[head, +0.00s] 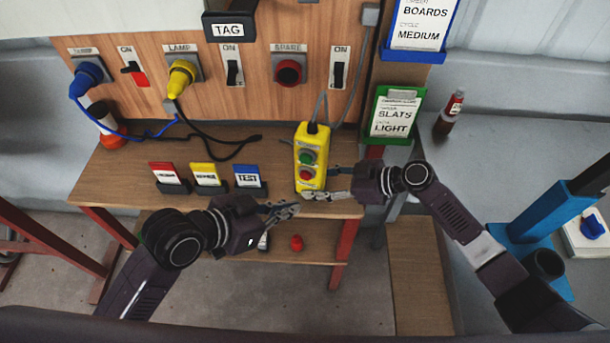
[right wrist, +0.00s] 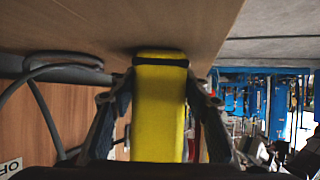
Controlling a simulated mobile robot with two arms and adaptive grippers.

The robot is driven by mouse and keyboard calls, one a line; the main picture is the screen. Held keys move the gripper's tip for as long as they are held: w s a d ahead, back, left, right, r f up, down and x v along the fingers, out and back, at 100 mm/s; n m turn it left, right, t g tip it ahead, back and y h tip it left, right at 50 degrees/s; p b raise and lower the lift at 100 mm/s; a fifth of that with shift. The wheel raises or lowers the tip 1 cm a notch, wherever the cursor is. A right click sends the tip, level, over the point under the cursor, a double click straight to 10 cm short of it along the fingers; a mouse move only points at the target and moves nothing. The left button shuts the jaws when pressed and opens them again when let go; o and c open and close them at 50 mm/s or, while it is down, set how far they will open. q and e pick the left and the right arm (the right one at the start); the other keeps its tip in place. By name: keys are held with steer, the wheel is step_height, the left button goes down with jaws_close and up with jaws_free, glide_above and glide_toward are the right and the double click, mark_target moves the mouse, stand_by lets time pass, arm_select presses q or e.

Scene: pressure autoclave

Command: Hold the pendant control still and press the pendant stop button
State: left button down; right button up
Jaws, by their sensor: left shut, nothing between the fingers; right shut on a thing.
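The yellow pendant control (head: 311,150) hangs upright by its cable in front of the wooden panel in the head view. It has a green button (head: 306,157) above a red stop button (head: 306,175). My right gripper (head: 318,184) is shut on the lower part of the pendant from the right. In the right wrist view the yellow pendant body (right wrist: 160,105) sits between its two fingers. My left gripper (head: 294,210) is shut and empty, its tips below and slightly left of the pendant's lower end, apart from the red button.
Red, yellow and blue cards (head: 206,175) stand on the wooden bench (head: 120,180) left of the pendant. A small red object (head: 296,243) lies on the lower shelf. A bottle (head: 449,115) stands at right.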

steer(key=o, duration=0.9)
steer(key=shift+o, duration=0.2)
